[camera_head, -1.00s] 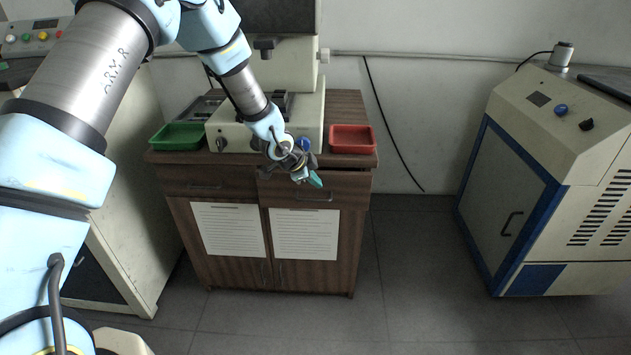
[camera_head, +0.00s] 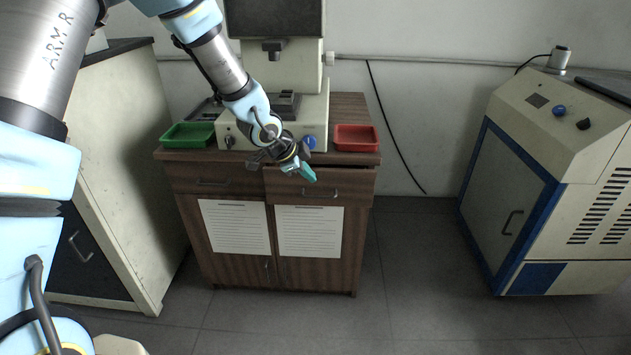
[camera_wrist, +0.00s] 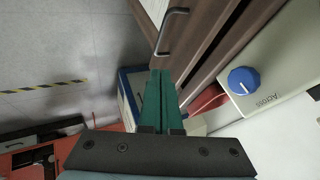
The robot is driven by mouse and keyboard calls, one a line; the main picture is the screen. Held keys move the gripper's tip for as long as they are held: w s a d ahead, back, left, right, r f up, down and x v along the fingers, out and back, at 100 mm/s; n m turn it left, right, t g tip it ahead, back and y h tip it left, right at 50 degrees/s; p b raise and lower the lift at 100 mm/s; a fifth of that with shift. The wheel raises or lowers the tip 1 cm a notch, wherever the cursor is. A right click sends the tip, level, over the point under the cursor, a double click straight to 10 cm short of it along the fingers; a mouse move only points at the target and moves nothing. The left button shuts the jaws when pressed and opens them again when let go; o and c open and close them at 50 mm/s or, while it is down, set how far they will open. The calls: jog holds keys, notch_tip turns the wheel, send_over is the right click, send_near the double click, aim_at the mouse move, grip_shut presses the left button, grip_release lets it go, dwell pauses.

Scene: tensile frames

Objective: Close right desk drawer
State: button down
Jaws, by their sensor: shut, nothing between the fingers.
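The desk (camera_head: 360,240) is a brown wooden cabinet with two drawers side by side. Its right drawer (camera_head: 350,184) stands slightly open, its front a little proud of the left drawer (camera_head: 200,178). A metal handle (camera_head: 320,194) is on the right drawer and also shows in the wrist view (camera_wrist: 172,32). My gripper (camera_head: 309,175), with green fingers, is shut and empty at the upper part of the right drawer, above and left of the handle. In the wrist view the closed fingers (camera_wrist: 160,100) point toward the handle side. I cannot tell whether they touch the drawer.
A green tray (camera_head: 188,146) and a red tray (camera_head: 357,149) lie on the desk top, beside a cream machine with a blue knob (camera_head: 309,142). A cream and blue cabinet (camera_head: 510,190) stands far right. The floor in front of the desk is clear.

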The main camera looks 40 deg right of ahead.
jog(key=v, duration=0.2)
jog(key=m+h+b, duration=1)
jog(key=h+b, duration=0.1)
jog(key=b, duration=2.4)
send_near(337, 179)
jog(key=s+d, duration=0.3)
jog(key=w+d, duration=0.2)
jog(key=shift+w+d, duration=0.1)
jog(key=shift+w, duration=0.2)
jog(key=shift+w+d+b, duration=0.3)
jog(key=shift+w, duration=0.1)
